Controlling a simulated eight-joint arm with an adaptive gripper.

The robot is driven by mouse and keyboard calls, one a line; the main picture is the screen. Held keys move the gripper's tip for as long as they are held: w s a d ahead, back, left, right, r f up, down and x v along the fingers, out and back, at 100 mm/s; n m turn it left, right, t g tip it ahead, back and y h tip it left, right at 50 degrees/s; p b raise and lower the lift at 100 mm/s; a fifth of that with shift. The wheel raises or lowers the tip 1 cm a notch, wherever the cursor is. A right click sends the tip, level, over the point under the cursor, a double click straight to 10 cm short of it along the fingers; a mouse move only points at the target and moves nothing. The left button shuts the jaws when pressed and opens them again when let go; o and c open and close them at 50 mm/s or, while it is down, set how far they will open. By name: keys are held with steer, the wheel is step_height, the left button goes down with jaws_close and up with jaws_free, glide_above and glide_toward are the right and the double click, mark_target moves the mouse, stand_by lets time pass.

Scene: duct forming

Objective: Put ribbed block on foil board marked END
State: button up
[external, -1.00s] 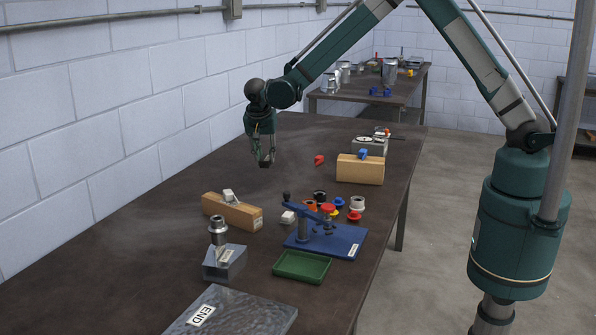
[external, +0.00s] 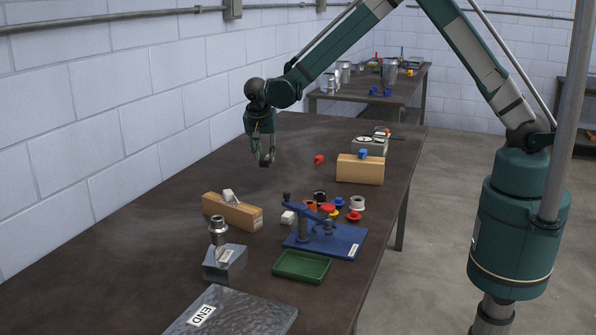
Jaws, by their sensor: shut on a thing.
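The foil board marked END (external: 250,313) lies at the near edge of the picture, a dark silvery slab with a white END label. My gripper (external: 267,163) hangs fingers down over the far part of the dark table, well beyond the board. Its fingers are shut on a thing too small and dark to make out. I cannot surely pick out the ribbed block; ribs do not show clearly on any block here.
A grey metal block with a fitting (external: 224,262), green tray (external: 301,266) and blue lever press (external: 325,240) stand between gripper and board. Wooden blocks (external: 232,212) (external: 360,170), a red piece (external: 319,159) and several coloured caps lie around. The left table surface is clear.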

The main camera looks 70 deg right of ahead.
mark_target(265, 158)
step_height(265, 158, up, 14)
steer(key=s+a+n+t+y, duration=0.2)
steer(key=a+n, duration=0.5)
steer(key=a, duration=2.8)
steer(key=s+a+n+t+y, duration=0.1)
steer(key=s+a+n, duration=0.2)
steer(key=s+a, duration=0.8)
steer(key=s+a+n+y, duration=0.1)
steer(key=s+a+n, duration=0.35)
steer(key=a, duration=1.15)
steer(key=s+a+n+t, duration=0.1)
steer(key=s+a, duration=0.8)
steer(key=a, duration=0.5)
step_height(265, 158, down, 11)
steer(key=shift+d+f, duration=0.2)
steer(key=shift+d, duration=0.1)
steer(key=shift+g, duration=0.3)
steer(key=shift+f, duration=3.1)
